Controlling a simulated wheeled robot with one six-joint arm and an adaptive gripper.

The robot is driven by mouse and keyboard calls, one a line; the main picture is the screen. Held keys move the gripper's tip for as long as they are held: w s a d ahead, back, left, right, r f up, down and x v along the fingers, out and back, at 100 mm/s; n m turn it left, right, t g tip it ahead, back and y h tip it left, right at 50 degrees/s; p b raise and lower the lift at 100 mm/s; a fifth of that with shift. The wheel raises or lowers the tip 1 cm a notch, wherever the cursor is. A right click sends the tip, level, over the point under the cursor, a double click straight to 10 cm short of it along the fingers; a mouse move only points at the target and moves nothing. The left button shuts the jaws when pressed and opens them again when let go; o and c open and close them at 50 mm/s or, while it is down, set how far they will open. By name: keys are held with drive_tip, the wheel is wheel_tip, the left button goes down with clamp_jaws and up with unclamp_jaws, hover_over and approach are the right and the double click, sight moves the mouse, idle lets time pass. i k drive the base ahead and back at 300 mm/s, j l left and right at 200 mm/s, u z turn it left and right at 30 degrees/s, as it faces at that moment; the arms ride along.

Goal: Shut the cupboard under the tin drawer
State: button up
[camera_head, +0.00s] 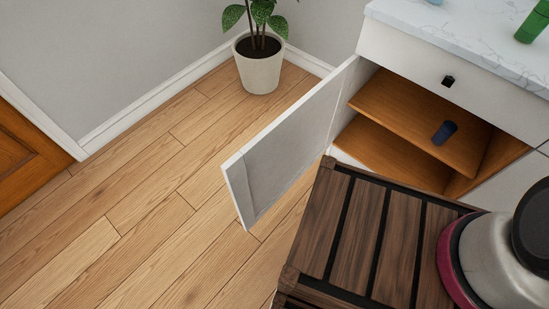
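The cupboard (370,150) stands open at the upper right, with wooden shelves inside. Its white door (285,145) is swung far out to the left, hinged on the cupboard's left side. Above the opening is a white drawer (415,62) with a black knob (448,81); it looks shut. No tin shows, so I cannot tell what the drawer holds. A dark blue cylinder (444,132) is on the upper shelf, inside the opening. My gripper is not in view. My slatted base hides the lower part of the cupboard.
A marble counter (455,35) tops the cupboard, with a green object (532,24) on it. A potted plant (259,65) stands by the wall behind the door. The wooden floor (130,210) left of the door is clear. A brown door (25,150) is at the far left.

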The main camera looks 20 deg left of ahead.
sight(258, 174)
drive_tip(key=k+j+z, duration=0.1)
drive_tip(key=j, duration=0.3)
drive_tip(key=k+j+z, duration=0.1)
drive_tip(key=k+j, duration=0.15)
drive_tip(key=k+j+z, duration=0.1)
drive_tip(key=j, duration=0.4)
drive_tip(key=k+j+z, duration=0.1)
drive_tip(key=k+j, duration=0.15)
drive_tip(key=j+z, duration=0.1)
drive_tip(key=j, duration=0.45)
drive_tip(key=k+j, duration=0.15)
drive_tip(key=j, duration=0.4)
drive_tip(key=k+j+z, duration=0.15)
drive_tip(key=j, duration=0.45)
drive_tip(key=k, duration=0.55)
drive_tip(key=i+j, duration=0.2)
